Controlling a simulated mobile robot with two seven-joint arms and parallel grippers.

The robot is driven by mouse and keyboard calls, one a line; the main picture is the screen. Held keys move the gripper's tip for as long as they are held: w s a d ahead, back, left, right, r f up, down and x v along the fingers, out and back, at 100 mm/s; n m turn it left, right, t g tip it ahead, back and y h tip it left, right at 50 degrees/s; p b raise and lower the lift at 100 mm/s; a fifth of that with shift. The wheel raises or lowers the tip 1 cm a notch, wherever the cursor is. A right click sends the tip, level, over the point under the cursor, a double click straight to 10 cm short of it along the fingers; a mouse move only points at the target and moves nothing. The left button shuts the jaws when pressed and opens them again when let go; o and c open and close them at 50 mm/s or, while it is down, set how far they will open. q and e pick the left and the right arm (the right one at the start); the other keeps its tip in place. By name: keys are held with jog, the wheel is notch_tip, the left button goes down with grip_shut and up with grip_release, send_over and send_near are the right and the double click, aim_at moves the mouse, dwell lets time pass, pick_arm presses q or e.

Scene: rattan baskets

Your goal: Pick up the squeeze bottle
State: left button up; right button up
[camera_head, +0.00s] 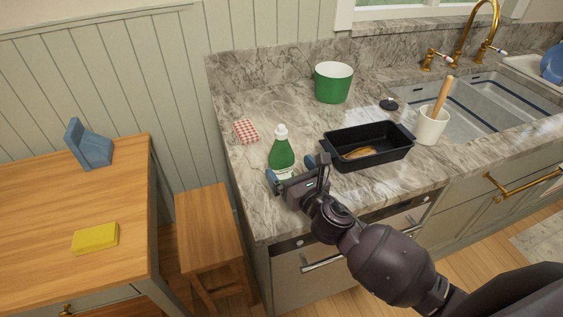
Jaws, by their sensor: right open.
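The squeeze bottle (281,153) is green with a white cap and a pale label low on its front. It stands upright on the marble counter (240,189), near the front left corner. My right gripper (297,168) is open at the bottle's near side, with one finger to the lower left of the bottle and the other to its right. The gripper hides the bottle's base, and I cannot tell whether the fingers touch it. My left gripper is not in view.
A black baking dish (378,155) stands close to the gripper's right. A white cup (431,127) with a wooden handle, a green bucket (333,86) and a red checked cloth (246,131) are also on the counter. A sink (475,105) lies at right. A wooden stool (208,228) is below left.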

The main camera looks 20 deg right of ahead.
aim_at(286, 162)
jog(key=w, duration=0.4)
jog(key=shift+w+a, duration=0.15)
jog(key=shift+a, duration=0.15)
jog(key=c, duration=1.2)
